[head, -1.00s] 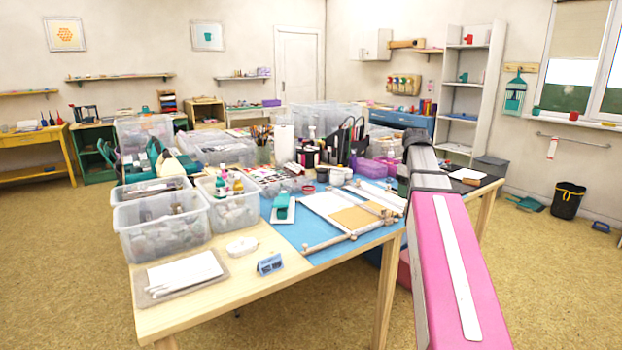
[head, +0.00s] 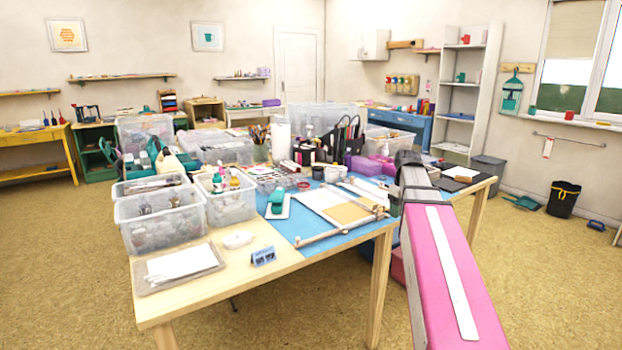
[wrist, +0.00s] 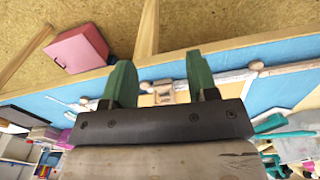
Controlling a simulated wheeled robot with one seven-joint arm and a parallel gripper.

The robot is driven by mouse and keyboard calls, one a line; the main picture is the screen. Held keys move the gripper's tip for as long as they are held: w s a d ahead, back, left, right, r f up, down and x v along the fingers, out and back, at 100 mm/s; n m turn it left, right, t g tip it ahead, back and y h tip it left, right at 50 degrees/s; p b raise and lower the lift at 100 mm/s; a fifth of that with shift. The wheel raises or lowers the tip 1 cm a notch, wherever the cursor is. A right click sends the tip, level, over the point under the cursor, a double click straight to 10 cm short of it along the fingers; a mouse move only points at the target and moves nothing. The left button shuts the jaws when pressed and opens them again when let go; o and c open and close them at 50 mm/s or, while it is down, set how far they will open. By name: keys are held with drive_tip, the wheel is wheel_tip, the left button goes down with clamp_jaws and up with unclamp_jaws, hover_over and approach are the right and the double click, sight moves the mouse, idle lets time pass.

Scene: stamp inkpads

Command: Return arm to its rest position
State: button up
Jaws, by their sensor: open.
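My gripper (wrist: 160,85) shows in the wrist view with its two green fingers spread apart and nothing between them. Beyond the fingers lie the table's blue mat (wrist: 284,62), its wooden edge and the floor. In the head view my pink arm reaches from the lower right toward the table's right side. The work table (head: 202,318) stands in the middle of the room.
A wooden frame with a tan sheet (head: 348,213) lies on the blue mat. Clear bins (head: 165,230) crowd the table's left side. A pink box (wrist: 77,49) sits on the floor by the table. Open floor lies in front and left of the table.

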drive_tip(key=s+a+f+m, duration=0.2)
drive_tip(key=s+a+f, duration=0.2)
drive_tip(key=f, duration=0.5)
drive_tip(key=s+a+f+m, duration=0.1)
drive_tip(key=s+a+f, duration=0.3)
drive_tip(key=f, duration=0.5)
drive_tip(key=s+a+f+m, duration=0.2)
drive_tip(key=s+a+f, duration=0.2)
drive_tip(key=s+f, duration=0.3)
wheel_tip(320, 180, down, 3)
drive_tip(key=shift+m, duration=0.3)
